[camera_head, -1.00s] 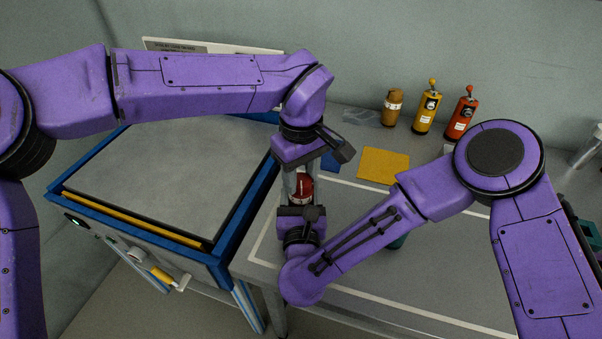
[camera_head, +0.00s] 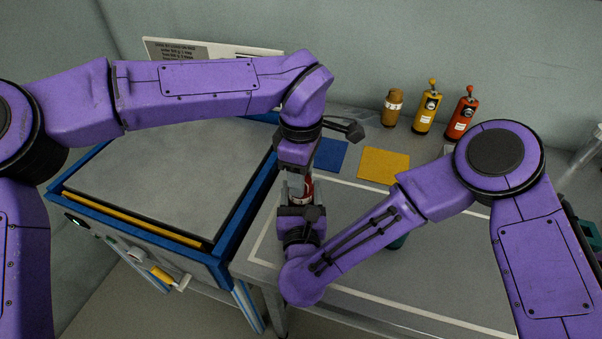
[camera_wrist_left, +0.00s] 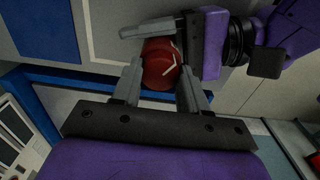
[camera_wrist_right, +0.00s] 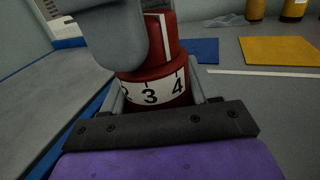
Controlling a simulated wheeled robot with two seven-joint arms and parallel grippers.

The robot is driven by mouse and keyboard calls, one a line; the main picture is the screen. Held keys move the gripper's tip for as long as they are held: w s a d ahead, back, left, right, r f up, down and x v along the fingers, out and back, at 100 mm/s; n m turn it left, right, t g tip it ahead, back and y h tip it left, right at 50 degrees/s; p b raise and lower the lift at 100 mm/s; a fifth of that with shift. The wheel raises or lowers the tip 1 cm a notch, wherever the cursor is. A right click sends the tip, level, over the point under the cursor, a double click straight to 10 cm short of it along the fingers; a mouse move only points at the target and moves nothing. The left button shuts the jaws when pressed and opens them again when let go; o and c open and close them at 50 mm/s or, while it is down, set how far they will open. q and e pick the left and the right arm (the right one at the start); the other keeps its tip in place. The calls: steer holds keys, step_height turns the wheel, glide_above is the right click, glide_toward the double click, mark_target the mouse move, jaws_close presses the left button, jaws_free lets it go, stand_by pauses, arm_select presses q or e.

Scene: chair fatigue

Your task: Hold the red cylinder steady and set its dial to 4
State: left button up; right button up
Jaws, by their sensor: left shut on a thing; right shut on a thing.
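The red cylinder (camera_head: 307,187) stands between my two grippers above the grey table, mostly hidden in the head view. My right gripper (camera_head: 299,198) is shut around its lower part, by the white number band (camera_wrist_right: 152,93). In the right wrist view the band shows 3 near the middle and 4 to its right, with a partly hidden 2 at left. A white line (camera_wrist_right: 164,36) on the red upper part points down between 3 and 4. My left gripper (camera_wrist_left: 160,88) is shut on the upper part from above; its finger covers some of the right wrist view.
A blue square (camera_head: 331,155) and a yellow square (camera_head: 384,164) lie on the table. Brown (camera_head: 393,107), yellow (camera_head: 427,111) and red-orange (camera_head: 462,117) cylinders stand behind. A blue-framed machine (camera_head: 225,245) with a grey top is at left.

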steer(key=shift+d, duration=0.15)
stand_by(0.3)
arm_select(q)
steer(key=o, duration=1.1)
steer(key=shift+c, duration=0.2)
steer(key=shift+r, duration=0.1)
step_height(320, 180, up, 12)
arm_select(e)
steer(key=o, duration=1.4)
